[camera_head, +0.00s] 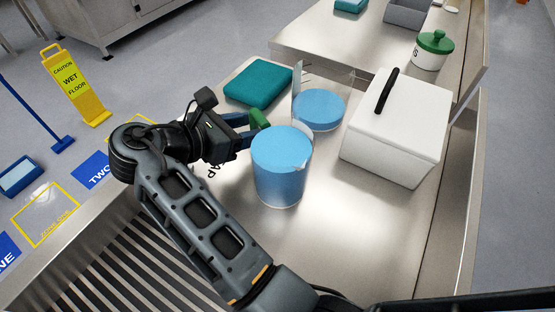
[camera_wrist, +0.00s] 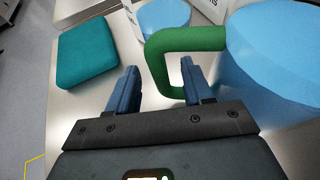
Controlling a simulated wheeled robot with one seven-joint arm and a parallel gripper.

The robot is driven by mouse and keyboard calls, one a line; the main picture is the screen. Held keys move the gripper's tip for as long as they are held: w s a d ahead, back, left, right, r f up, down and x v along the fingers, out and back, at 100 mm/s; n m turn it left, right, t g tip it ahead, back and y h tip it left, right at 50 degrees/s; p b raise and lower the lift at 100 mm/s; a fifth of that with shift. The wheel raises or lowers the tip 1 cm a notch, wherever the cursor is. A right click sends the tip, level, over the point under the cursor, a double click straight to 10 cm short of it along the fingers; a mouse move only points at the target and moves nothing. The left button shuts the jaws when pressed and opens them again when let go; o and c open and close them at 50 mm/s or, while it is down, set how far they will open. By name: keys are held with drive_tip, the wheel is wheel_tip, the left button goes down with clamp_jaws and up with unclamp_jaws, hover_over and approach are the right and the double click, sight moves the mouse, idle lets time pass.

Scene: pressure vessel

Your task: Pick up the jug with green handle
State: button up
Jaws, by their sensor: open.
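The jug with green handle (camera_head: 282,175) stands upright on the steel counter, a clear vessel with a blue top or contents. Its green handle (camera_head: 259,118) points toward my gripper (camera_head: 246,129). In the wrist view the jug (camera_wrist: 282,60) is at the right and its looped handle (camera_wrist: 186,38) reaches left. My gripper (camera_wrist: 160,82) is open, its two blue fingers on either side of the handle's outer upright bar. The right finger overlaps the handle's opening. I cannot tell whether either finger touches the handle.
A second blue-topped clear vessel (camera_head: 318,112) stands just behind the jug. A teal folded cloth or pad (camera_head: 259,84) lies at the back left, and a white box with black handle (camera_head: 396,128) at the right. A green-lidded jar (camera_head: 432,52) stands farther back.

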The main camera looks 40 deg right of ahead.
drive_tip(key=shift+d+f, duration=0.25)
drive_tip(key=shift+d, duration=0.45)
drive_tip(key=shift+c, duration=0.2)
clamp_jaws()
